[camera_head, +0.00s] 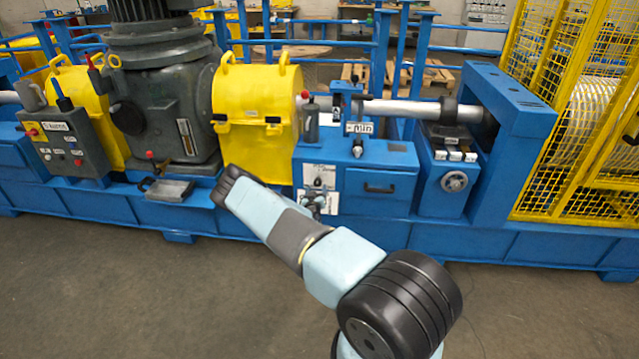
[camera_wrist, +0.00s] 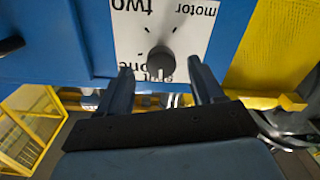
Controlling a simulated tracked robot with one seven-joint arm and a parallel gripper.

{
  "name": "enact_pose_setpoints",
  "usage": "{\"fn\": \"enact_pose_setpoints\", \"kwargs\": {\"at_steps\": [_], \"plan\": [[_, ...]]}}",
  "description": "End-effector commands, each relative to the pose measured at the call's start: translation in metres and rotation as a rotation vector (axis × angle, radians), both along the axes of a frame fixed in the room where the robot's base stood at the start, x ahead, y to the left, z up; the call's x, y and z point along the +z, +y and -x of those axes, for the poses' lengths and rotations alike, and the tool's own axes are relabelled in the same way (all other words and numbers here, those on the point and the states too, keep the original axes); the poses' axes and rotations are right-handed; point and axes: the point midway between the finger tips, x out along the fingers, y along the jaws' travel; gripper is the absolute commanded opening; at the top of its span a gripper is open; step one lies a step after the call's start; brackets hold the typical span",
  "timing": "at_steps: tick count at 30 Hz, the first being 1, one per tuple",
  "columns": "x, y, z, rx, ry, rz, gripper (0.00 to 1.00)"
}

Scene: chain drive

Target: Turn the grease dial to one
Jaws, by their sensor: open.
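In the wrist view, a dark round dial (camera_wrist: 161,61) sits on a white plate (camera_wrist: 132,42) with upside-down labels. "two" and "motor" read at the top, and "one" shows at lower left, partly covered. A pale mark shows at the dial's bottom edge, near a partly hidden label. My gripper (camera_wrist: 163,85) is open, its two fingers apart on either side of the dial's lower part; I cannot tell whether they touch it.
Another white plate with a small knob (camera_head: 318,182) sits just above. A drawer handle (camera_head: 379,188) and a "min" label (camera_head: 359,127) are to the right. The floor in front is clear.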

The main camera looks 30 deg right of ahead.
Motion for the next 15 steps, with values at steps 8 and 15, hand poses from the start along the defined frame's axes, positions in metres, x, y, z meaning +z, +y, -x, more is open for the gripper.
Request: {"fn": "enact_pose_setpoints", "kwargs": {"at_steps": [8, 15], "plan": [[0.0, -0.026, -0.038, 0.001, 0.0, 0.0, 0.67], [0.0, -0.036, -0.054, 0.001, 0.0, -0.001, 0.67]]}}
